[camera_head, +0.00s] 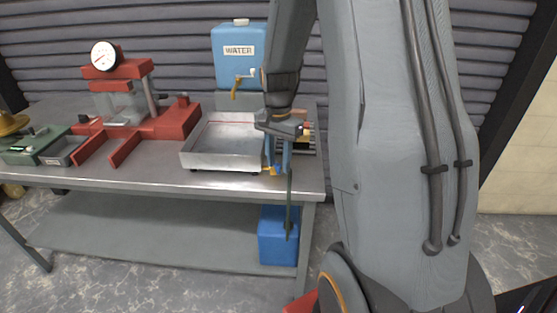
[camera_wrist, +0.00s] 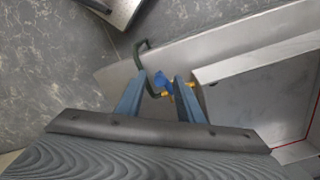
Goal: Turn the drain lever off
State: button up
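The metal tray (camera_head: 222,160) stands on the steel bench, and part of it shows in the wrist view (camera_wrist: 262,100). A yellow drain fitting (camera_wrist: 190,85) comes out of its side, with a small blue drain lever (camera_wrist: 162,82) on it. In the head view the fitting (camera_head: 268,171) is at the tray's front right corner, partly hidden by my gripper (camera_head: 279,160). In the wrist view my gripper (camera_wrist: 161,79) is open. Its two blue fingers stand on either side of the lever, with a small gap visible; I cannot tell if either touches it.
A dark green hose (camera_head: 289,205) hangs by the bench edge, above a blue container (camera_head: 275,245) on the lower shelf. A blue water tank (camera_head: 238,60) with a tap stands behind the tray. A red press (camera_head: 150,122) with a gauge is at left.

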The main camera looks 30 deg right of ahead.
grip_shut()
jog(key=shift+w+a+m+p, duration=0.25)
jog(key=shift+a+m, duration=0.15)
jog(key=shift+m, duration=0.5)
jog(key=shift+w+a+m+p, duration=0.2)
jog(key=shift+a+m, duration=0.15)
jog(key=shift+m, duration=0.55)
grip_release()
jog(key=shift+r, duration=0.1)
notch_tip(320, 180, up, 8)
jog(key=b, duration=0.1)
jog(key=shift+b, duration=0.35)
jog(key=shift+s+a, duration=0.1)
